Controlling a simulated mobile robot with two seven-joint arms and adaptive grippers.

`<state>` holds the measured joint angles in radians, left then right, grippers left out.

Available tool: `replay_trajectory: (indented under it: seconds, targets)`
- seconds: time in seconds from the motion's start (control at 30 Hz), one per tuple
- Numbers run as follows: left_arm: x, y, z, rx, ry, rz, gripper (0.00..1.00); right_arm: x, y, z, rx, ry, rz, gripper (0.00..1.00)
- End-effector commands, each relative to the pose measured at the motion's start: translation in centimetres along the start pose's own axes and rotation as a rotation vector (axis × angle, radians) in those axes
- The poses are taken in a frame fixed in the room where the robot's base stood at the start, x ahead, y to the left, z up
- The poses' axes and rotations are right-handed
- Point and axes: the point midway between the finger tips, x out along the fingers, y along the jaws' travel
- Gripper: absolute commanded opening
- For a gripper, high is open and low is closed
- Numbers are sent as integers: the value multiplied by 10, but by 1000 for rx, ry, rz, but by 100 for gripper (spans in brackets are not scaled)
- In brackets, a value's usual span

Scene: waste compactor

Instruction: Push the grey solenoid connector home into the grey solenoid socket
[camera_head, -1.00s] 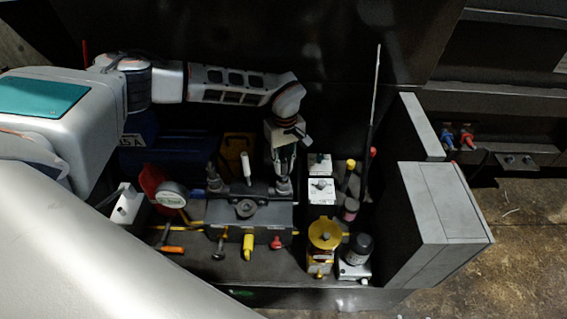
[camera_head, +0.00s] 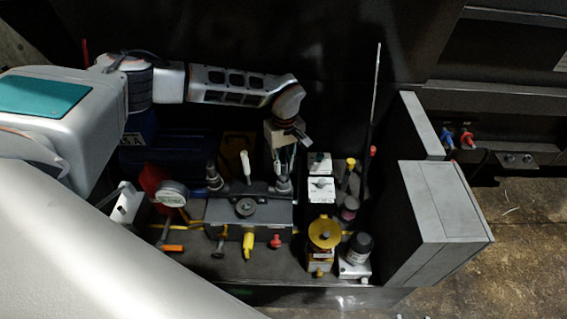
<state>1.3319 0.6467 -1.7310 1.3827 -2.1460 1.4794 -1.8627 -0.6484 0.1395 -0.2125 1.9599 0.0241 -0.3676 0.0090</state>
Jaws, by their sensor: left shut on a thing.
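My left gripper (camera_head: 284,168) points down behind the black valve block (camera_head: 240,213), close to the right end of its dark top bar. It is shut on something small. I cannot make out the grey solenoid connector; it is probably between the fingers. I cannot tell the grey solenoid socket apart either. Two white-topped blocks (camera_head: 321,188) stand just right of the gripper, and a dark grey fitting (camera_head: 283,187) shows right below its fingers. Whether the held thing touches anything is too small to tell. My right gripper is not in view.
A yellow-topped unit (camera_head: 323,235) and a black-capped cylinder (camera_head: 358,248) stand at the front right. A round gauge (camera_head: 173,194) and a red disc are at the left. A thin upright rod (camera_head: 375,95) and grey cabinet panels (camera_head: 430,215) rise to the right.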

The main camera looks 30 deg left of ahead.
Motion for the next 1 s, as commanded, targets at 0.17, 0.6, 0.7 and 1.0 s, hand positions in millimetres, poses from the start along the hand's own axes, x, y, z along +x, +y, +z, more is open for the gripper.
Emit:
replay_trajectory:
  seconds: [0.17, 0.6, 0.7, 1.0]
  targets:
    - [4, 0, 0, 0, 0, 0, 0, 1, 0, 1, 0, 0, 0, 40]
    - [12, 0, 0, -1, 0, -1, 0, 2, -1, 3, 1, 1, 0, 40]
    - [14, 0, 0, -1, 0, -1, 0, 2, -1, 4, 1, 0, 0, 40]
    - [19, 0, 0, -1, 0, -1, 0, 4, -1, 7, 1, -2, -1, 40]
